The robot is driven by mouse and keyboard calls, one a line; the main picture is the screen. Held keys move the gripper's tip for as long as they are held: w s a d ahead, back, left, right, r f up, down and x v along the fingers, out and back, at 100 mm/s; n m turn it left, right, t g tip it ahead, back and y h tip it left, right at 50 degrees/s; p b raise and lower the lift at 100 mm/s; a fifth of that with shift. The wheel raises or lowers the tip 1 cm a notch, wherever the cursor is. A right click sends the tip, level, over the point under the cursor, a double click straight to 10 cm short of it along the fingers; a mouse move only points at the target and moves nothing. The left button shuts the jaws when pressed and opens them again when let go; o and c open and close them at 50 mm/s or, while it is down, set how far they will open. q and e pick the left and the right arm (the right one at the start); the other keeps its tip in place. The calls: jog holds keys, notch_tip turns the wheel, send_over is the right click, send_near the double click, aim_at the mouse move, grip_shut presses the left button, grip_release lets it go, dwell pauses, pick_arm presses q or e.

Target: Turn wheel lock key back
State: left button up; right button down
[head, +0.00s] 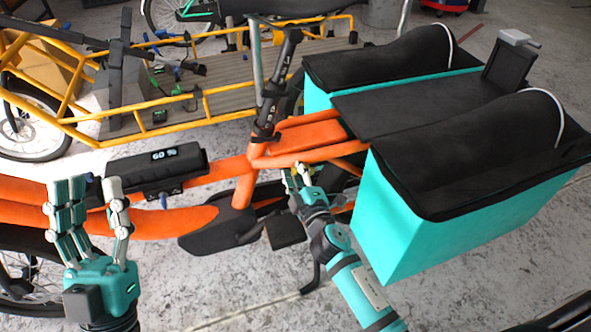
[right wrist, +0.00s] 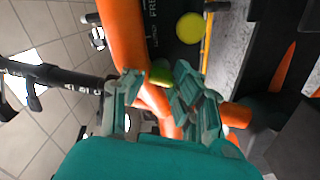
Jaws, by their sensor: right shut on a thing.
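My right gripper (head: 298,174) reaches in beside the orange bike frame (head: 300,157), behind the seat tube and left of the teal cargo bag (head: 425,220). In the right wrist view its fingers (right wrist: 158,84) are shut on a small yellow-green piece (right wrist: 160,73), which looks like the wheel lock key. The orange tube lies right behind it. The lock body is not clearly seen, and the fingers hide the key in the head view. My left gripper (head: 84,190) is open and empty, fingers up, in front of the frame at the left.
A black battery with a lit display (head: 165,154) sits on the frame near my left gripper. Black-topped teal bags stand close right of my right arm. A yellow cargo bike (head: 205,98) stands behind. A round yellow disc (right wrist: 190,28) shows in the wrist view.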

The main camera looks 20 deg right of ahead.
pick_arm(q)
jog(key=shift+w+d+f+g, duration=0.1)
jog(key=shift+w+f+g, duration=0.3)
jog(key=shift+w, duration=0.15)
pick_arm(e)
jog(key=n, duration=0.4)
jog(key=shift+f, duration=0.1)
jog(key=c, duration=1.1)
grip_release()
pick_arm(q)
jog(key=shift+f, duration=0.1)
pick_arm(e)
jog(key=shift+s, duration=0.15)
jog(key=s, duration=1.1)
jog(key=shift+s+d, duration=0.15)
jog(key=shift+s, duration=0.25)
